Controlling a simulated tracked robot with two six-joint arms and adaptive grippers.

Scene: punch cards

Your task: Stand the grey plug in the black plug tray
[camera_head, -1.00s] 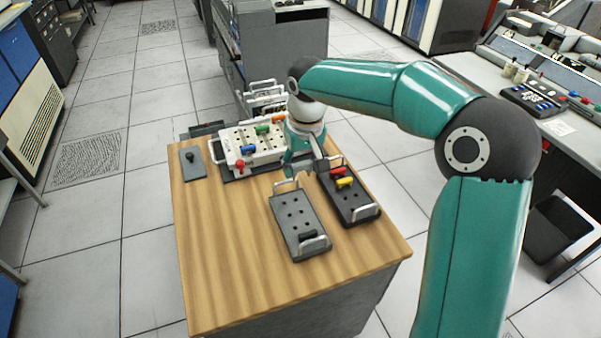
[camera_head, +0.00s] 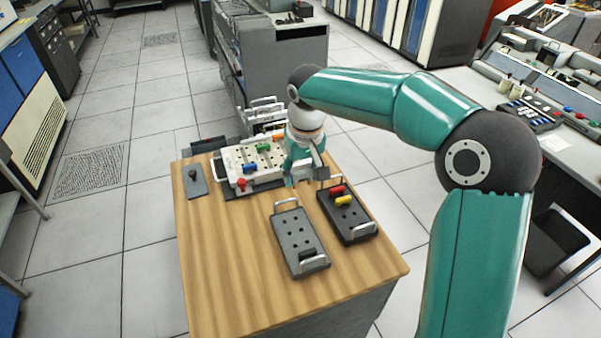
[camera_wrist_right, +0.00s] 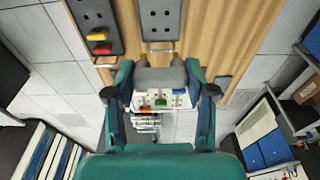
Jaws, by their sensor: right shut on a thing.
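My right gripper (camera_head: 303,178) is above the table, just beyond the far ends of the two trays. In the right wrist view, its fingers (camera_wrist_right: 160,76) are shut on a grey piece, which appears to be the grey plug (camera_wrist_right: 160,77); the arm hides most of it in the head view. The black tray (camera_head: 357,234) lies at the right of the table with a red and a yellow plug in it. It also shows in the right wrist view (camera_wrist_right: 93,14). My left gripper is not in view.
A white board (camera_head: 235,160) with coloured plugs stands behind. A small grey plate (camera_head: 195,188) lies at left. The wooden table's (camera_head: 225,265) front left is clear.

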